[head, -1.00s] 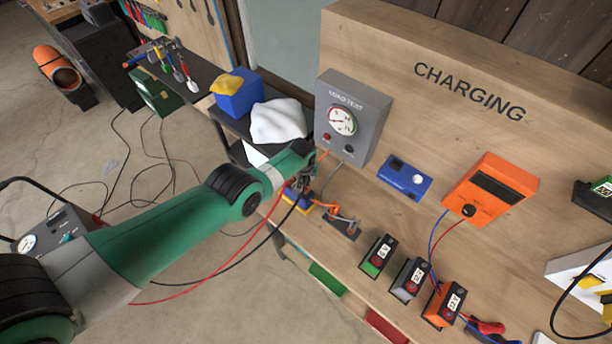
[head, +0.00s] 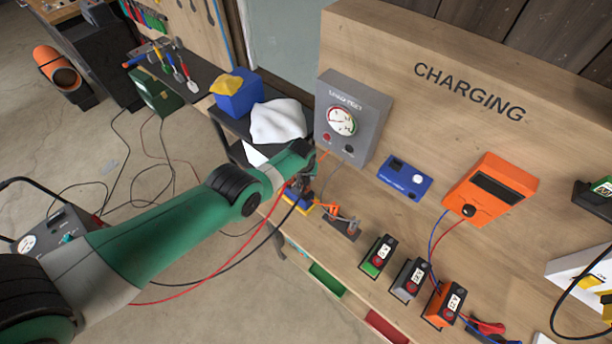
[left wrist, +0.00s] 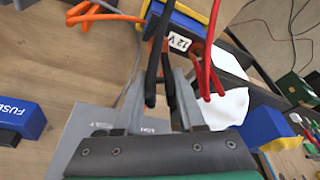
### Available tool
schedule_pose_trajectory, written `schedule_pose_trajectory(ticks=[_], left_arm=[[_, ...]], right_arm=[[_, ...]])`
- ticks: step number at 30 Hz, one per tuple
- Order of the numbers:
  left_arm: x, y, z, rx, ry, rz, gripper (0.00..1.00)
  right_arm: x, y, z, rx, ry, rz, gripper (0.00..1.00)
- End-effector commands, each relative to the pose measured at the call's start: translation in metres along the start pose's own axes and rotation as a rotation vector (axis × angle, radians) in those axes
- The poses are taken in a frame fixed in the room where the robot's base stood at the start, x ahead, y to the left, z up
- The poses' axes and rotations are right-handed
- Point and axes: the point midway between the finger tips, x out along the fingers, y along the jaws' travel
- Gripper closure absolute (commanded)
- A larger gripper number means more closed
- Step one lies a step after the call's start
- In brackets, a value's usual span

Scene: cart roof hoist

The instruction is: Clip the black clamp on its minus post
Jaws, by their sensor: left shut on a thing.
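My left gripper (left wrist: 170,95) is shut on the black clamp (left wrist: 153,72), whose dark handles stand between the fingers in the left wrist view. The clamp's jaws point at a blue and yellow battery labelled 12 V (left wrist: 180,42). I cannot tell whether they grip a post; the posts are hidden. A red clamp (left wrist: 207,75) is close beside it, at the battery's other side. In the head view my left gripper (head: 308,182) is over the bench's left end, and the battery (head: 318,208) is partly hidden under it. My right gripper is not in view.
A grey load tester (head: 350,115) stands behind the gripper. Several small batteries (head: 410,279) stand further right. Red and black cables hang beside my left arm. A blue device (head: 405,178) lies behind.

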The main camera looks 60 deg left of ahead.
Motion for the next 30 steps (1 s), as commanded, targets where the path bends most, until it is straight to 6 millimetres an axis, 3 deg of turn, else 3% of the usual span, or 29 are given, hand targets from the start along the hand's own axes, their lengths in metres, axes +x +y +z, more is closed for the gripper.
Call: schedule_pose_trajectory(ticks=[30], left_arm=[[0.021, 0.0, 0.006, 0.0, 0.0, 0.0, 1.0]], right_arm=[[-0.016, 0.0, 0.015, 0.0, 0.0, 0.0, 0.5]])
